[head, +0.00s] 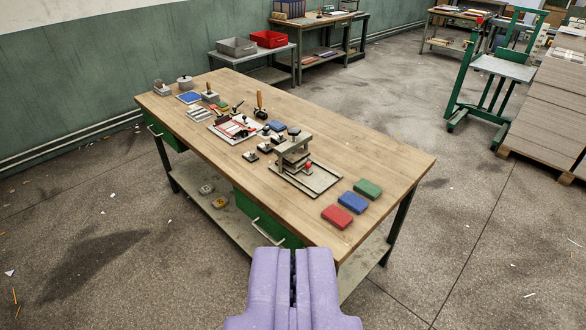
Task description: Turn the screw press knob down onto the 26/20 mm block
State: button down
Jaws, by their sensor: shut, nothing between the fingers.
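The screw press (291,153) is a small grey frame standing on a tray (319,184) on the wooden workbench. A dark knob (294,131) sits on its top, and a small red part (308,165) shows at its lower right. I cannot make out the 26/20 mm block; it is too small or hidden at this distance. My purple gripper (293,252) is at the bottom middle, in front of the bench's near edge. It is shut and empty, well apart from the press.
Red (337,217), blue (352,202) and green (368,188) pads lie right of the press. Several small tools and blocks crowd the bench (370,150) left of it. A green drawer (262,218) hangs under the near edge. The floor around is mostly clear.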

aim_at(294, 131)
jog(key=j+z, duration=0.25)
jog(key=j, duration=0.6)
jog(key=j+z, duration=0.25)
jog(key=j, duration=0.6)
jog(key=i+j+z, duration=0.2)
jog(key=i+j, duration=0.45)
jog(key=i+j+z, duration=0.2)
jog(key=j, duration=0.35)
jog(key=i+j+z, duration=0.2)
jog(key=j, duration=0.4)
jog(key=j+z, duration=0.15)
jog(key=j, duration=0.4)
jog(key=j+z, duration=0.2)
jog(key=j, duration=0.4)
jog(key=k+j+z, duration=0.25)
jog(key=j, duration=0.35)
jog(key=k+j+z, duration=0.25)
jog(key=k+j, duration=0.25)
jog(key=k, duration=0.35)
jog(key=i+l, duration=0.2)
jog(key=i, duration=0.2)
